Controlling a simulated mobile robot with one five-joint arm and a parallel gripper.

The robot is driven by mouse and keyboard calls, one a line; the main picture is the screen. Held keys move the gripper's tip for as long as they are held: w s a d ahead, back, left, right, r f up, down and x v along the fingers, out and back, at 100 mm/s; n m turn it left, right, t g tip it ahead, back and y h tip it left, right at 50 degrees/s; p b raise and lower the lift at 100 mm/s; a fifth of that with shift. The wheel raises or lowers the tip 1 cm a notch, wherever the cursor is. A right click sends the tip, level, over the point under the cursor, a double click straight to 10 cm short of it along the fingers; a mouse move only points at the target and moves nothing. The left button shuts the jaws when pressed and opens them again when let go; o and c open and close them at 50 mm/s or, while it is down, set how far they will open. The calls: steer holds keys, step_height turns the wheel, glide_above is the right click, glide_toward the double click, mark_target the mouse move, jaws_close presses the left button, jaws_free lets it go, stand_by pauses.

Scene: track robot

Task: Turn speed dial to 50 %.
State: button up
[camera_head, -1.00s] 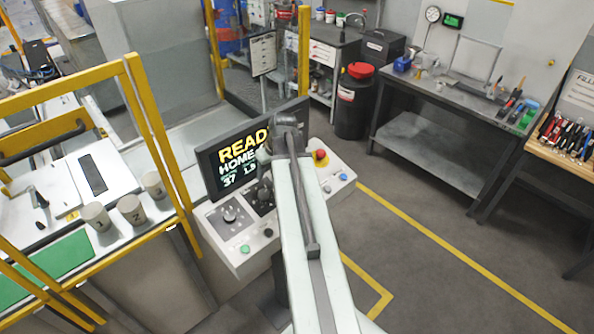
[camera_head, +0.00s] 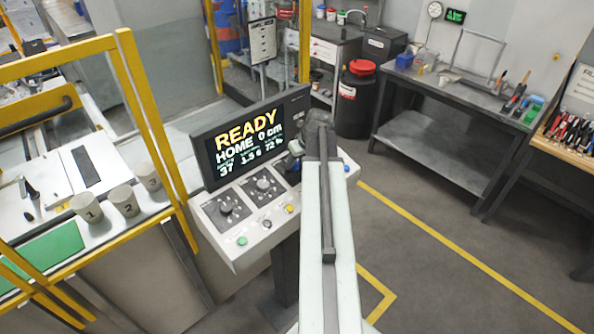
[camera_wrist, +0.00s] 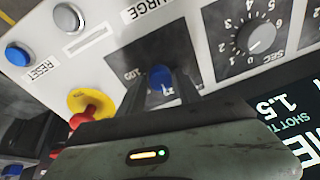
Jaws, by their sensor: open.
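In the wrist view a blue knob (camera_wrist: 160,79) sits on a dark dial plate with a "100" mark at its left. Its name label is not readable, and most of its scale is hidden. My gripper (camera_wrist: 160,88) is open, with its dark fingers on either side of this knob; I cannot tell if they touch it. A grey dial marked "SEC" (camera_wrist: 262,37) is to the right. In the head view my arm hides most of the blue knob, and the gripper is mostly hidden behind the arm. The screen (camera_head: 250,140) reads READY, HOME 0 cm, 37, 1.5 s and what looks like 72 %.
A red-and-yellow emergency stop (camera_wrist: 90,106) is close to my gripper. A blue RESET button (camera_wrist: 19,54) and a grey button (camera_wrist: 68,17) lie beyond. Two grey dials (camera_head: 228,206) and several buttons are on the panel's left. Cups (camera_head: 87,207) stand behind the yellow frame.

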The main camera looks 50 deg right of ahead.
steer(key=shift+f, duration=0.15)
jaws_close()
steer(key=shift+d, duration=0.15)
steer(key=shift+m, duration=0.3)
steer(key=m, duration=0.3)
steer(key=m+h, duration=0.1)
steer(key=m, duration=0.1)
steer(key=shift+a, duration=0.25)
steer(key=m, duration=0.6)
steer(key=shift+g+h+p, duration=0.3)
steer(key=shift+g, duration=0.1)
steer(key=shift+m, duration=0.3)
